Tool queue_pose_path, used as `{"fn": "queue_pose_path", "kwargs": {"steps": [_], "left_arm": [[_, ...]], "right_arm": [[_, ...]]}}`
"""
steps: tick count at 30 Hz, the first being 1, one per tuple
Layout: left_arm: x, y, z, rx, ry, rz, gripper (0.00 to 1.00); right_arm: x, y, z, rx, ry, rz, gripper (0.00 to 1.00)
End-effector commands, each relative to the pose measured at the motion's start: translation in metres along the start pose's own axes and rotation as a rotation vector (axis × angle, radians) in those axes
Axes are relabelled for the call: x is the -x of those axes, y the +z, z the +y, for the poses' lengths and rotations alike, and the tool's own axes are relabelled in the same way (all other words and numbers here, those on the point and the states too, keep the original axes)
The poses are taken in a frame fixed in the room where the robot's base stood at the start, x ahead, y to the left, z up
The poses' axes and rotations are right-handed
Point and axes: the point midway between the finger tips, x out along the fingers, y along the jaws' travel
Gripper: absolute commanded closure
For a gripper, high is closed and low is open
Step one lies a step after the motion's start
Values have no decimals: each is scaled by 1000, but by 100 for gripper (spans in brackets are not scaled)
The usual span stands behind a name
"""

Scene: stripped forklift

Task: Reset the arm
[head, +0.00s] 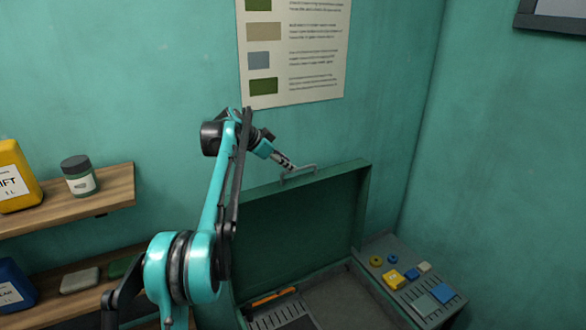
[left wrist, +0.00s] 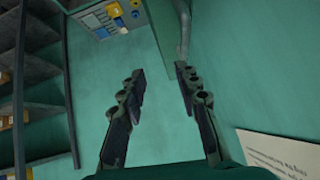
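My left arm reaches up from the lower left in the head view. Its gripper (head: 287,163) is beside the grey handle (head: 299,174) on the top edge of the raised lid of a green case (head: 300,215). In the left wrist view the two fingers of my left gripper (left wrist: 161,78) are apart, with nothing seen between them. A grey bar (left wrist: 184,35), probably the handle, shows just beyond the right-hand finger. I cannot tell whether they touch. My right gripper is not in view.
The open case holds an orange-handled tool (head: 272,296). A panel (head: 405,290) with several small coloured pieces is at its right. Wooden shelves (head: 110,190) with a yellow container (head: 17,180) and a jar (head: 79,176) stand left. A poster (head: 295,55) hangs behind.

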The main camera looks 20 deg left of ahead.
Motion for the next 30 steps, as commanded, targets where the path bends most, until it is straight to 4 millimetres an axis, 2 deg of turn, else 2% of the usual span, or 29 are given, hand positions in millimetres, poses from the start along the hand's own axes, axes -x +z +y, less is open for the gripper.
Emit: {"fn": "queue_pose_path", "kwargs": {"steps": [16,19,23,26,30], "left_arm": [[3,0,0,1,0,-1,68],[-2,5,10,11,0,-9,68],[-21,23,48,58,-6,-44,68],[-40,48,95,118,-20,-87,68],[-64,95,165,206,-54,-142,68]], "right_arm": [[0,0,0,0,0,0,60],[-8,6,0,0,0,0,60],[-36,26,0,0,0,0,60],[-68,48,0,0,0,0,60],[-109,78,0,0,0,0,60]]}}
